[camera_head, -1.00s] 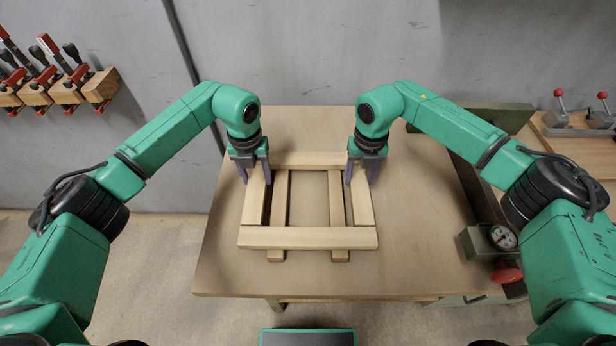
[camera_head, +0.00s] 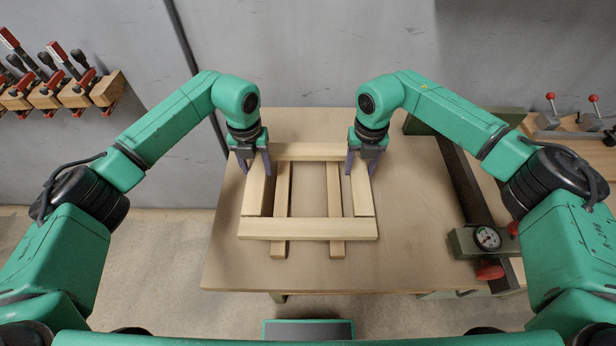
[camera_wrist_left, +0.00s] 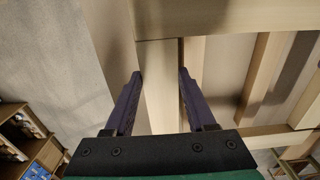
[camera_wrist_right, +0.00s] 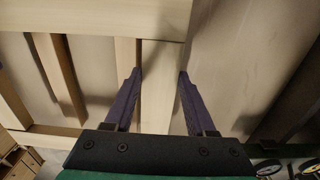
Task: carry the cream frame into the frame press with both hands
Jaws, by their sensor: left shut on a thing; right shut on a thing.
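The cream frame (camera_head: 308,229) is a rectangle of pale wooden bars, held level just above two loose-looking wooden strips (camera_head: 281,205) (camera_head: 335,205) on the table. My left gripper (camera_head: 257,172) is shut on its left bar near the far corner. My right gripper (camera_head: 361,172) is shut on its right bar near the far corner. In the left wrist view the held bar (camera_wrist_left: 160,95) lies between the fingers, and the right wrist view shows the other bar (camera_wrist_right: 156,90) likewise. What looks like the frame press, with a green body (camera_head: 465,243), stands at the table's right side, partly hidden by my right arm.
The press carries a round gauge (camera_head: 488,238) and a red knob (camera_head: 490,271). The brown table (camera_head: 420,200) is bare between frame and press. Red-handled clamps (camera_head: 75,75) hang on the left wall. A second wooden bench (camera_head: 580,150) with red-knobbed levers stands at right.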

